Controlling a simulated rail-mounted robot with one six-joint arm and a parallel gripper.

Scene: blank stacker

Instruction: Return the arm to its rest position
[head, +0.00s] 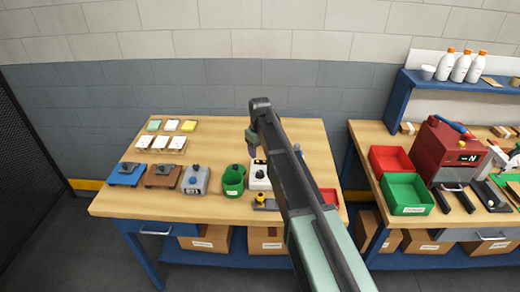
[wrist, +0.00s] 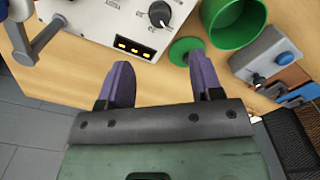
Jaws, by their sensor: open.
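My arm (head: 300,190) reaches up from the bottom of the head view and over the left wooden bench (head: 110,206). My gripper (head: 253,152) hangs from its end above the bench, near the white control box. In the wrist view my gripper (wrist: 165,82) has its two purple fingers spread apart with nothing between them. The white box (wrist: 105,22), with a black knob and yellow lights, lies beyond the fingers. A small green disc (wrist: 187,50) shows near the right fingertip. My arm hides part of the bench's right side.
The right bench holds red (head: 390,160) and green (head: 408,194) bins and a red machine (head: 446,150). Space above the left bench is open.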

